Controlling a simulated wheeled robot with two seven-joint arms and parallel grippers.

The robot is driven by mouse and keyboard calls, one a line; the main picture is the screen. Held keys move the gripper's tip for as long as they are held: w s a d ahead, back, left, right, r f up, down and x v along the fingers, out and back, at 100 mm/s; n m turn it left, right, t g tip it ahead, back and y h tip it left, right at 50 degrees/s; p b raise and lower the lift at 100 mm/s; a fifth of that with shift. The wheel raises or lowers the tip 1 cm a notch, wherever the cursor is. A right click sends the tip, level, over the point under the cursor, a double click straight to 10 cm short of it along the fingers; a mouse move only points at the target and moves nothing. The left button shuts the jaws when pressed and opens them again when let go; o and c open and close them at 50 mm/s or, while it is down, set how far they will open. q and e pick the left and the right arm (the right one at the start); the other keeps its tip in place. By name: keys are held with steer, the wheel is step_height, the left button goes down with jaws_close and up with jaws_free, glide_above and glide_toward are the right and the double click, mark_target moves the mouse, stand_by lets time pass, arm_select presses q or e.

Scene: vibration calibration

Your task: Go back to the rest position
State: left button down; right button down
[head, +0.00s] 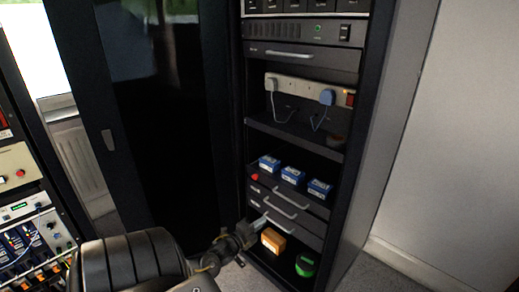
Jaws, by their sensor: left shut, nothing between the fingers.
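My left arm comes in from the bottom left of the head view. My left gripper (258,224) is shut and empty, at the front of the lower drawers of the open rack cabinet (355,200). Its tip is close to a drawer handle (280,212); I cannot tell whether it touches. An orange box (273,241) stands just right of and below the fingers. My right gripper is not in view.
Several blue boxes (292,177) sit on the shelf above the drawers. A power strip (300,88) with plugs hangs higher. A green round object (305,265) lies on the bottom shelf. A dark glass door (150,130) stands open at left, beside an instrument rack (30,235).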

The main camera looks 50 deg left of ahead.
arm_select(q)
steer(key=shift+s, duration=0.2)
steer(key=shift+d, duration=0.1)
